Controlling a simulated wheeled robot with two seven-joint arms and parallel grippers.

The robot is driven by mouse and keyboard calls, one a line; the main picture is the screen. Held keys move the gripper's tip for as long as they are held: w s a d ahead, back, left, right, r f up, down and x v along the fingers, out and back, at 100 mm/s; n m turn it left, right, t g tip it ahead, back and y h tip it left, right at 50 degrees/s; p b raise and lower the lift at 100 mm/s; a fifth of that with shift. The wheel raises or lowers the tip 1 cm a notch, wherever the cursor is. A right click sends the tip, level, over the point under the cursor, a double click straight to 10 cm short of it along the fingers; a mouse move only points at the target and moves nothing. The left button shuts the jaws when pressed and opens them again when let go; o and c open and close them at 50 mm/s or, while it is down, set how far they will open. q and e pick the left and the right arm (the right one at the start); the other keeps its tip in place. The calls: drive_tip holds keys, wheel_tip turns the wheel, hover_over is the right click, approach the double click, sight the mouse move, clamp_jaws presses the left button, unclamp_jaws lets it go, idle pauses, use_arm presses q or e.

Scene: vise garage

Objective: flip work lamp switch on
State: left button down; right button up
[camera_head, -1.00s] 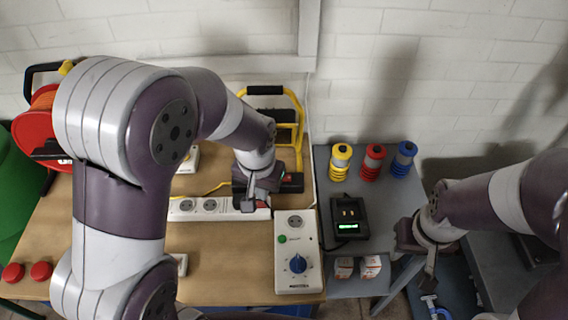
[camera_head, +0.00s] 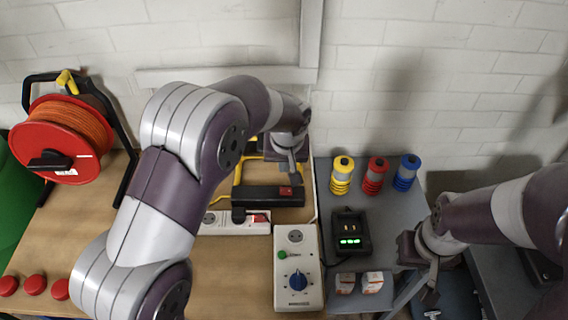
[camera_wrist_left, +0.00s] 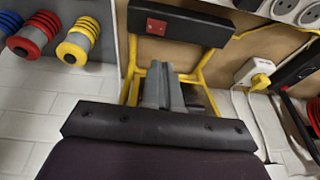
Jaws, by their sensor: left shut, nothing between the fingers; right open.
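The work lamp has a yellow tube frame (camera_head: 238,178) and a black base bar (camera_head: 262,196) with a red rocker switch (camera_head: 285,191) near its right end. The bar and the red switch (camera_wrist_left: 157,27) also show in the left wrist view. My left gripper (camera_head: 292,174) is shut and empty, just behind and above the switch in the head view. In the wrist view its fingertips (camera_wrist_left: 160,68) point toward the bar, apart from the switch. My arm hides much of the lamp's upper part. My right gripper (camera_head: 431,284) is open and empty, off to the right, away from the lamp.
A white power strip (camera_head: 236,222) lies in front of the lamp. A white control box with a blue knob (camera_head: 298,281) stands nearer. A black charger (camera_head: 351,233) and coloured spools (camera_head: 374,176) sit on the grey shelf. A red cable reel (camera_head: 60,140) stands left.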

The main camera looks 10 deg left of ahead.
sight(280, 191)
use_arm(q)
drive_tip(key=x, duration=0.3)
drive_tip(key=p+x, duration=0.1)
drive_tip(key=x, duration=0.2)
drive_tip(key=s+p+x, duration=0.1)
drive_tip(key=x, duration=0.3)
drive_tip(key=shift+f, duration=0.45)
drive_tip(key=b, duration=0.1)
drive_tip(key=f+b, duration=0.1)
drive_tip(key=shift+a+f+b, duration=0.25)
drive_tip(key=shift+f+b, duration=0.05)
drive_tip(key=shift+s+r+p, duration=0.1)
drive_tip(key=shift+r+p, duration=0.25)
drive_tip(key=shift+r, duration=0.05)
drive_tip(key=shift+d, duration=0.2)
